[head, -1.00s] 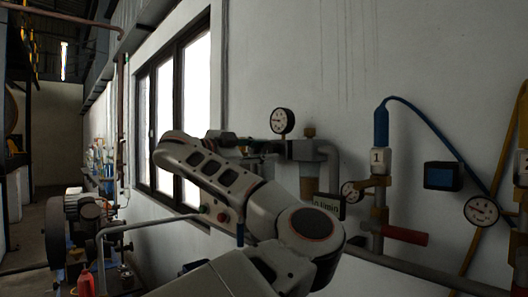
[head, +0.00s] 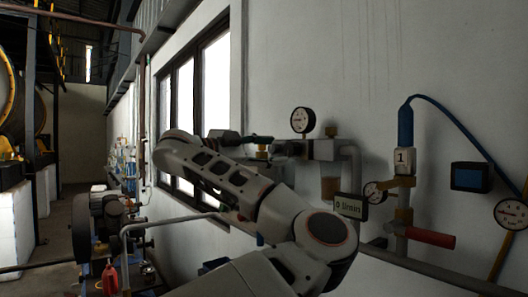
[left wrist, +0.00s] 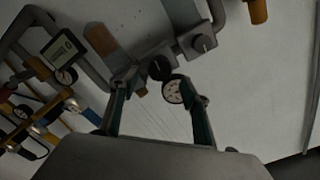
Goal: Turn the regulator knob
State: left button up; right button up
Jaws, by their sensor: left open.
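In the left wrist view a dark round knob (left wrist: 160,67) sits on the grey pipe fitting, between and just beyond my open left fingertips (left wrist: 158,80). A round white gauge (left wrist: 172,92) is beside it, close to one finger. The gauge (head: 303,120) also shows in the head view, above the grey fitting (head: 323,149). There my left gripper (head: 240,137) is level with the fitting, to its left, with nothing visible in it. I cannot pick out the knob in the head view. Contact between fingers and knob cannot be told. My right gripper is not in view.
A display reading 0 l/min (head: 350,206), a lower gauge (head: 374,192), a valve with a red handle (head: 430,237) and a blue box (head: 469,177) are to the right. Windows (head: 200,110) are at left. A pump (head: 103,215) stands on the floor at left.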

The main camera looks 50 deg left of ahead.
pick_arm(q)
jog(key=s, duration=0.2)
jog(key=shift+s+a, duration=0.15)
jog(key=shift+s, duration=0.15)
dwell(0.7)
